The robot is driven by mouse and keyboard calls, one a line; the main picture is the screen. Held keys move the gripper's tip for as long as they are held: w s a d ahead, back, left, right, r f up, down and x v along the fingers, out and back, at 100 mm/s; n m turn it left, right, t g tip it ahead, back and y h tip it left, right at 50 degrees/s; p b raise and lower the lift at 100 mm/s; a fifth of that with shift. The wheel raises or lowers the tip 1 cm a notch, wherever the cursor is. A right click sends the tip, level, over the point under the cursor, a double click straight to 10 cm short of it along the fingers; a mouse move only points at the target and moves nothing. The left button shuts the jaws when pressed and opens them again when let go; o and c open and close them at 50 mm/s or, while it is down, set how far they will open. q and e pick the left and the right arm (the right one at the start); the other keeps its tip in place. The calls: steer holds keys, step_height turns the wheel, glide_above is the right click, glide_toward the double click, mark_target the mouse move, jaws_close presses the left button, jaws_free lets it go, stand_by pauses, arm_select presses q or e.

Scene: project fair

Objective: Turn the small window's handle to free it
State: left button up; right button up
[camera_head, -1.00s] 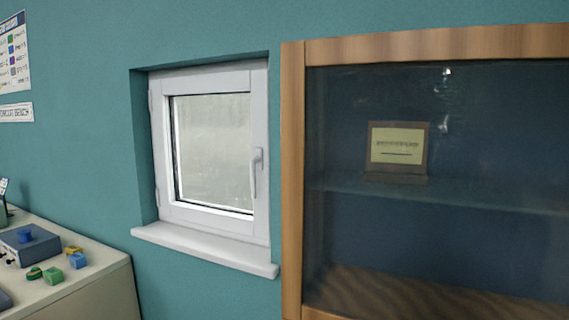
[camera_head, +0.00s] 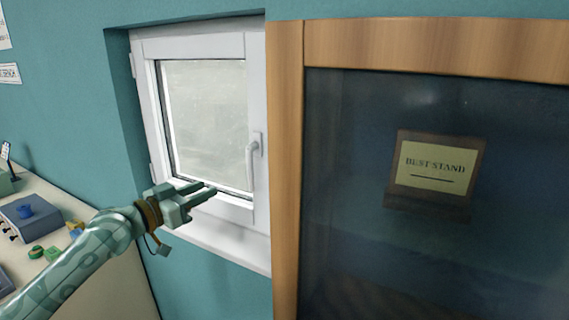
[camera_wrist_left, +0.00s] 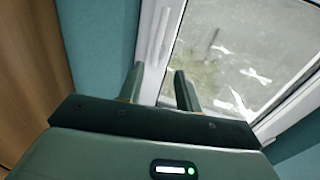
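The small window (camera_head: 205,120) has a white frame and sits in a recess of the teal wall; its sash looks closed. Its white handle (camera_head: 252,160) is on the right side of the sash, with the grip pointing down. My left gripper (camera_head: 209,189) is in front of the window's lower part, left of and below the handle, and apart from it. In the left wrist view the gripper (camera_wrist_left: 160,86) has its fingers apart with nothing seen held, facing the white window frame (camera_wrist_left: 150,30). My right gripper is not in view.
A wooden, glass-fronted cabinet (camera_head: 285,170) stands close to the right of the window, with a "BEST STAND" plaque (camera_head: 437,165) inside. The white sill (camera_head: 225,247) juts out below. At left, a table (camera_head: 105,270) carries a blue box (camera_head: 30,218) and small blocks.

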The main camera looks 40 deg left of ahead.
mark_target(250, 170)
arm_select(q)
steer(key=w, duration=0.5)
steer(key=w+d+p, duration=0.1)
steer(key=w, duration=0.9)
steer(key=shift+d+f+p, duration=0.1)
steer(key=shift+d+p, duration=0.1)
steer(key=shift+p, duration=0.15)
steer(key=shift+w, duration=0.25)
jaws_close()
